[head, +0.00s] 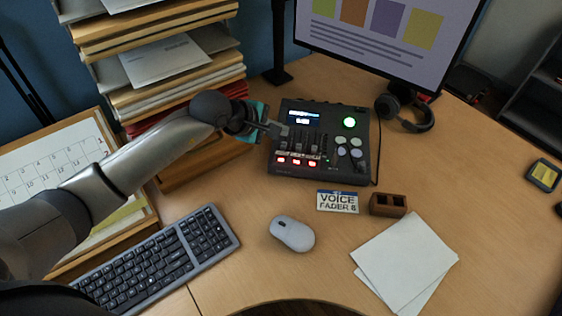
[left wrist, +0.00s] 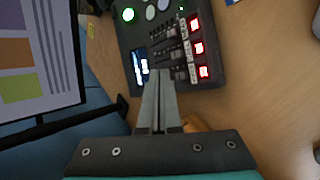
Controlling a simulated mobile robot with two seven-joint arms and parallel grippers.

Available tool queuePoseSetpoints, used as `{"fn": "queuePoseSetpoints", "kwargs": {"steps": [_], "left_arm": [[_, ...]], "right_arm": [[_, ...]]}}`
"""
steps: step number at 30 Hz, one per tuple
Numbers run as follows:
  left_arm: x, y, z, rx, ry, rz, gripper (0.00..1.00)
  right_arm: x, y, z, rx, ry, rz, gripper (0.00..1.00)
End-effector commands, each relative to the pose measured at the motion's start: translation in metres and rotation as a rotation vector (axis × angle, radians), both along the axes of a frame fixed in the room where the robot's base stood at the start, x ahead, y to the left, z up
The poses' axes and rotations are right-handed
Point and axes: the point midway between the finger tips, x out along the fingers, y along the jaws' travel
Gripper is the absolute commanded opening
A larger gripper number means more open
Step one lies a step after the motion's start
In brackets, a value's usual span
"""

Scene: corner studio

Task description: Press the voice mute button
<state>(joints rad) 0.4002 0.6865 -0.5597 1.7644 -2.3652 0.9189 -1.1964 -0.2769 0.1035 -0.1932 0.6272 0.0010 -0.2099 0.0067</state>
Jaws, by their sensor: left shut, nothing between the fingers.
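The audio mixer (head: 340,175) lies on the desk with a lit screen, faders and a green round button. A row of red-lit buttons (head: 297,161) runs along its front left and also shows in the left wrist view (left wrist: 198,48). Their labels are too small to read. A card (head: 338,201) in front reads "VOICE FADER" and a small digit. My left gripper (head: 282,130) is shut and empty. Its fingertips are over the mixer's left part, between the screen and the faders; I cannot tell whether they touch. My right gripper is out of view.
A stack of paper trays (head: 160,70) and a calendar (head: 60,170) stand on the left. A monitor (head: 400,35) and headphones (head: 405,108) are behind. A keyboard (head: 150,262), mouse (head: 292,233), brown block (head: 388,204) and papers (head: 405,262) lie in front.

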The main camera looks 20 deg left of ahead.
Motion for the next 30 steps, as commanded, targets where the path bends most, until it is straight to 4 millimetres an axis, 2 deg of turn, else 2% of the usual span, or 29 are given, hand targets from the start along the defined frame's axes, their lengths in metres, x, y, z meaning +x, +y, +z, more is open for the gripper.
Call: {"fn": "queuePoseSetpoints", "kwargs": {"steps": [1, 6, 13, 19, 30], "left_arm": [[0.002, 0.0, 0.001, 0.08, -0.051, -0.079, 0.0], [0.0, -0.003, 0.01, 0.344, -0.203, -0.343, 0.0], [-0.006, 0.0, 0.016, 0.616, -0.339, -0.605, 0.0], [-0.009, 0.001, 0.017, 0.713, -0.383, -0.703, 0.0], [-0.009, 0.0, 0.017, 0.722, -0.387, -0.712, 0.0]], "right_arm": [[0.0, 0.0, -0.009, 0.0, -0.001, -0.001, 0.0], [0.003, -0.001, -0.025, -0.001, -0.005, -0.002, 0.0], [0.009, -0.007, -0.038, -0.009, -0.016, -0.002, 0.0], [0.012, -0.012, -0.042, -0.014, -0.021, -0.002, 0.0], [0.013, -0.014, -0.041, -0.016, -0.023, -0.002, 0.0]]}}
